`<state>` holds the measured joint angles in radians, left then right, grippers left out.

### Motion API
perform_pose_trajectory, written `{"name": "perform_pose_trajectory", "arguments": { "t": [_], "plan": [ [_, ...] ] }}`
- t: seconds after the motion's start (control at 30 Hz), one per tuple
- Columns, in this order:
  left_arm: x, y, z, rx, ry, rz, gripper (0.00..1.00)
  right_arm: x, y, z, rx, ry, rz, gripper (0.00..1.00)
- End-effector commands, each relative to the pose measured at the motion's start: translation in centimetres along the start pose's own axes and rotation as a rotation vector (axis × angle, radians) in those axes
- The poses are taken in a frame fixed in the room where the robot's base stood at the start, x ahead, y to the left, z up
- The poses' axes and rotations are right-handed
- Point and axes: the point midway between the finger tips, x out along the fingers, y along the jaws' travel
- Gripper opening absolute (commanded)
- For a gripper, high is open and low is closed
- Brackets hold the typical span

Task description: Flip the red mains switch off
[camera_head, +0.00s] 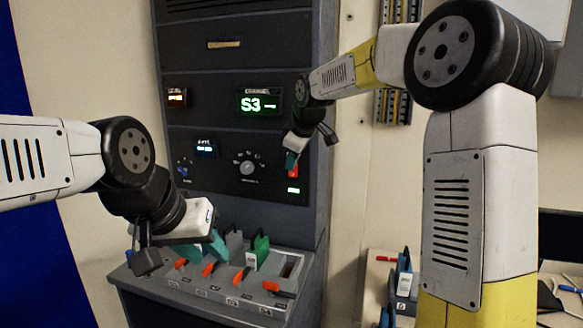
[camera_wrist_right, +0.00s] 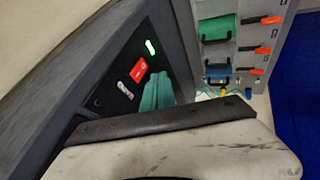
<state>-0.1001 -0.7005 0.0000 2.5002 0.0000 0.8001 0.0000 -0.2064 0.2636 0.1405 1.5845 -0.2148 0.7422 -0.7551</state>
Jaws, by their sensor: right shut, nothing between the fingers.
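The red mains switch (camera_head: 293,171) is on the right side of the dark cabinet's front panel, just above a small lit green indicator (camera_head: 293,190). In the right wrist view the red switch (camera_wrist_right: 138,70) shows clearly, with the green light (camera_wrist_right: 151,47) close by. My right gripper (camera_head: 291,160) is shut and empty, its teal fingertips right by the switch and partly covering it in the head view. In the wrist view the fingertips (camera_wrist_right: 157,92) are beside the switch; I cannot tell if they touch it. My left gripper (camera_head: 206,248) is over the lower ledge; its jaw opening is unclear.
The sloping ledge (camera_head: 240,290) carries upright modules, including a green one (camera_head: 258,252), and several orange-red levers. A knob (camera_head: 248,167) and a green S3 display (camera_head: 260,102) are on the panel. A side table with parts (camera_head: 403,280) stands at right.

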Motion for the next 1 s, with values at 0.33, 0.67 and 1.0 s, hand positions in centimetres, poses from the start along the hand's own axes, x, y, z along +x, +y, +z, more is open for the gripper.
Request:
{"name": "perform_pose_trajectory", "arguments": {
  "t": [0.33,0.67,1.0],
  "plan": [
    [0.0,0.0,0.0,0.000,0.000,0.000,0.36,-6.0,0.0,0.0,0.000,0.001,0.001,0.00],
    [0.0,0.0,0.0,0.000,0.000,0.000,0.36,-7.8,-0.1,0.1,0.000,-0.002,-0.003,0.00],
    [0.0,0.0,0.0,0.000,0.000,0.000,0.36,-7.9,-1.3,0.3,-0.001,-0.001,-0.003,0.00]
  ]
}}
